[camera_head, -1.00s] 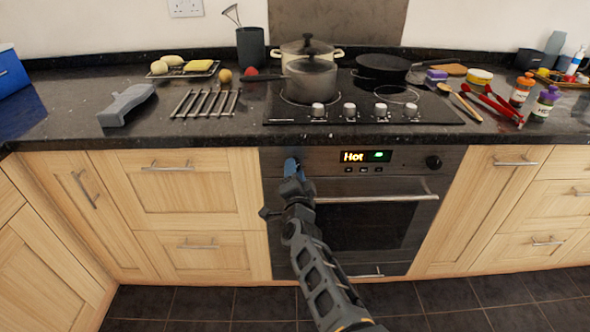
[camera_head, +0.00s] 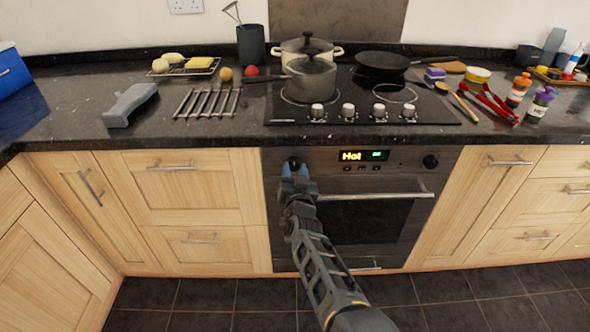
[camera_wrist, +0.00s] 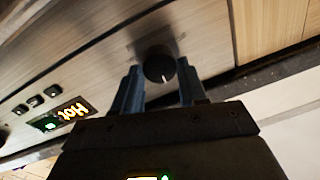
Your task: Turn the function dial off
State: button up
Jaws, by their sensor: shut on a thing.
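The function dial (camera_head: 294,161) is a round black knob at the left end of the oven's control panel. In the wrist view the dial (camera_wrist: 157,64) sits between the two blue-grey fingers, with a small pale mark on its lower edge. My gripper (camera_head: 295,169) is at the panel and shut on the dial; in the wrist view the gripper (camera_wrist: 160,88) has a finger on each side of it. The lit display (camera_head: 362,156) reads "Hot" in orange, with a green sign beside it. The fingers partly cover the dial in the head view.
A second black knob (camera_head: 430,162) is at the panel's right end. The oven door handle (camera_head: 375,195) sticks out just below and right of my gripper. The hob (camera_head: 430,108) with pots is above. The floor in front is clear.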

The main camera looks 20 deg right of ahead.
jog(key=shift+f+n, duration=0.1)
jog(key=shift+n, duration=0.3)
jog(key=o, duration=1.1)
jog(key=shift+c, duration=0.2)
jog(key=p+v, duration=0.3)
jog(key=v, duration=0.5)
jog(key=shift+p, duration=0.3)
jog(key=shift+d, duration=0.1)
